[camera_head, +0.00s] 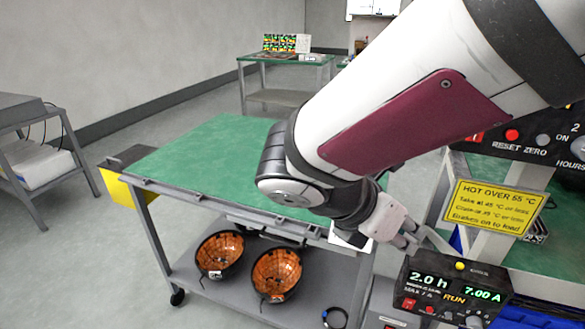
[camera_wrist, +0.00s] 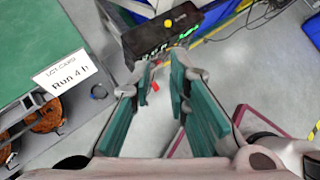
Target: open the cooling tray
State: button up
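I cannot pick out a part that is clearly the cooling tray in either view. My gripper (camera_head: 405,238) is at the right end of the green-topped cart (camera_head: 205,150), near the black power unit (camera_head: 455,290). In the wrist view my gripper (camera_wrist: 160,78) is open, with its two green-padded fingers apart and nothing between them. The black unit (camera_wrist: 162,35) lies beyond the fingertips there. My arm hides part of the cart and the area behind it.
Two orange-lined black bowls (camera_head: 277,274) stand on the cart's lower shelf. A "Run 4 h" card (camera_wrist: 68,80) is at the cart's edge. A grey table (camera_head: 30,115) stands left. Floor between them is clear.

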jog(key=w+a+f+n+t+h+b, duration=0.1)
jog(key=w+a+f+n+t+b, duration=0.25)
jog(key=w+a+f+n, duration=0.35)
jog(key=n+t+y+b, duration=0.4)
jog(key=n+t+b, duration=0.4)
jog(key=n, duration=1)
send_near(272, 239)
jog(key=shift+g, duration=0.45)
jog(key=b+x, duration=0.5)
jog(key=x, duration=0.5)
jog(key=shift+w+r, duration=0.15)
jog(key=shift+w, duration=0.1)
jog(key=shift+c, duration=0.5)
grip_shut()
